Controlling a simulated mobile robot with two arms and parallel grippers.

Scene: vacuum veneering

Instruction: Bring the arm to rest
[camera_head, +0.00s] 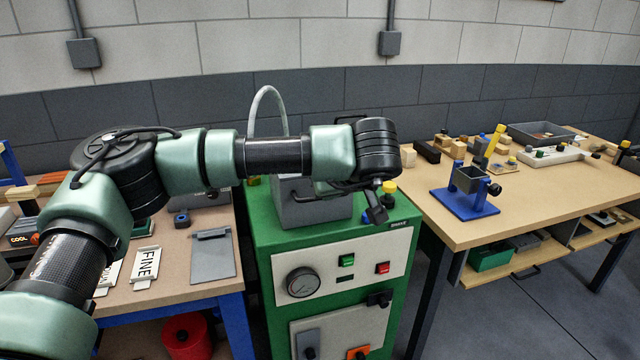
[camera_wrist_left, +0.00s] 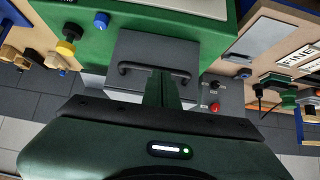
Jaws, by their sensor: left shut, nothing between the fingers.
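My left arm comes in from the left in the head view and reaches over the green machine (camera_head: 262,215). My left gripper (camera_head: 376,212) hangs at the arm's end, above the right side of the machine's top. In the left wrist view the fingers of my left gripper (camera_wrist_left: 165,88) are together, with nothing between them. Beyond them in that view lies a grey box with a dark handle (camera_wrist_left: 125,69) on the machine. My right gripper is in neither view.
A yellow knob (camera_head: 389,187) stands close to the gripper. The right wooden table (camera_head: 430,224) carries a blue stand (camera_head: 465,203), blocks and a grey tray. The left bench (camera_head: 195,278) holds a grey clipboard and a plate marked FINE (camera_head: 146,264). A red bucket (camera_head: 186,338) stands below.

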